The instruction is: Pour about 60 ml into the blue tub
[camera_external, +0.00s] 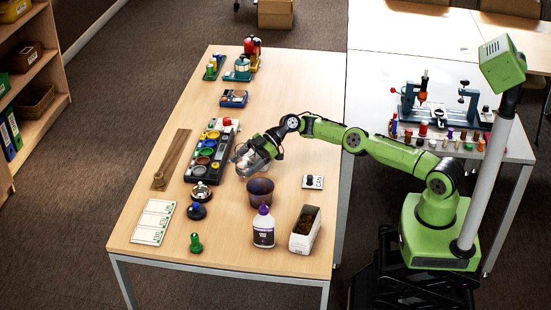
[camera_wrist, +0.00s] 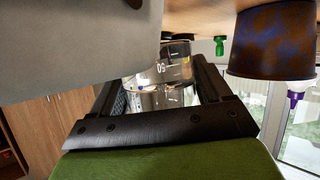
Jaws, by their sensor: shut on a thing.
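My gripper (camera_external: 250,157) is shut on a clear glass beaker (camera_wrist: 165,72) with a printed "50" mark. The beaker (camera_external: 240,161) also shows in the external view, above the table beside the black tray. The fingers (camera_wrist: 160,88) stand on either side of it in the wrist view. I cannot tell how much liquid it holds or its exact tilt. The blue tub (camera_external: 260,193) is dark blue with brown mottling and stands on the table just below and right of the beaker in the external view. The tub (camera_wrist: 272,45) is at the upper right in the wrist view, apart from the beaker.
A white bottle with a purple cap (camera_external: 263,227) and an open white carton (camera_external: 305,230) stand near the tub. A black tray of coloured pots (camera_external: 198,168) lies left.

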